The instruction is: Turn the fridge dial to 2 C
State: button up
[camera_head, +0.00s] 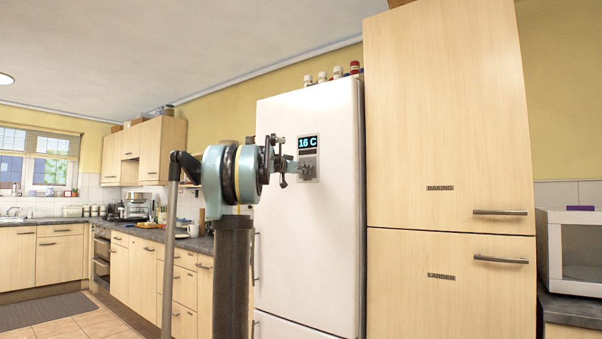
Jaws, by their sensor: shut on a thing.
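The white fridge (330,235) stands in the middle of the view. The dial (306,166) sits below the display and is small and partly hidden by my gripper. My gripper (297,167) reaches from the left to the panel, with its fingers shut on the dial. My arm's blue and black joint covers the fridge's left edge.
A tall wooden cupboard (450,130) labelled BAKING and LARDER stands right of the fridge. A white microwave (572,245) is at the far right. Several small jars (323,77) stand on the fridge. A counter with drawers (180,270) runs along the left; tiled floor (85,322) is open there.

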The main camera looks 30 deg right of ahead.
jog(key=shift+w+a, duration=0.15)
jog(key=shift+w, duration=0.05)
dwell(0.4)
jog(key=o, duration=1)
jog(key=shift+w, duration=0.1)
jog(key=shift+o, duration=0.2)
jog(key=v, duration=1.2)
jog(key=shift+f, duration=0.15)
